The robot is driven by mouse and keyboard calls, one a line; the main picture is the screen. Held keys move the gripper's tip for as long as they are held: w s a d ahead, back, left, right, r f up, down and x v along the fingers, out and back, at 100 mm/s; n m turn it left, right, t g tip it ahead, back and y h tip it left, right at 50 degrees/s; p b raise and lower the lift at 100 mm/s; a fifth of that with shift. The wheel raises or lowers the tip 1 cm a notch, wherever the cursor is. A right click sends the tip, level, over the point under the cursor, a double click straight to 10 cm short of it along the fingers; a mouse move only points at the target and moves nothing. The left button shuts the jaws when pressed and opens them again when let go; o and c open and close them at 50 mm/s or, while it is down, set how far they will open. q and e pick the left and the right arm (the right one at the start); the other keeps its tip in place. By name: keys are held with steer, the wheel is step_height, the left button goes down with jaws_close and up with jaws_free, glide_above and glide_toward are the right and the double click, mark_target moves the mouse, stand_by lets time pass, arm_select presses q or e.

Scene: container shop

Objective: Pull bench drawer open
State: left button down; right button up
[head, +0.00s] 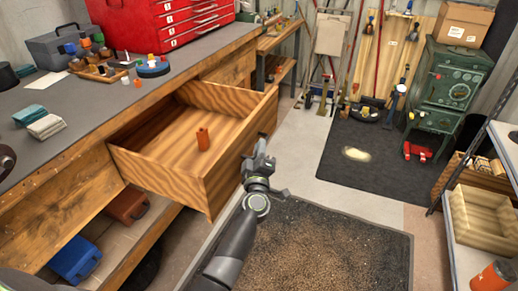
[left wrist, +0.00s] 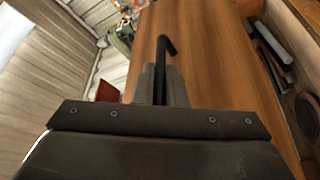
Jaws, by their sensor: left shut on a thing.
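The wooden bench drawer (head: 190,140) is pulled well out from under the workbench in the head view. In the left wrist view the drawer's wooden front (left wrist: 200,60) fills the middle, and the gripper (left wrist: 162,85) is shut on a dark bar-like handle (left wrist: 162,55). The handle is mostly hidden by the gripper in the head view. My right gripper is not in view.
The workbench top (head: 110,95) holds a red tool chest (head: 165,22), a grey toolbox (head: 60,45) and small parts. Blue (head: 75,260) and brown (head: 127,206) bins sit below. A dark mat (head: 330,245) lies on clear floor in front. A shelf stands at right.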

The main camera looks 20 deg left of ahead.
arm_select(q)
steer(key=c, duration=1.5)
jaws_free()
steer(key=v, duration=0.7)
steer(key=shift+s, duration=0.25)
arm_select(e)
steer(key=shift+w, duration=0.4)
arm_select(q)
steer(key=shift+d+f, duration=0.1)
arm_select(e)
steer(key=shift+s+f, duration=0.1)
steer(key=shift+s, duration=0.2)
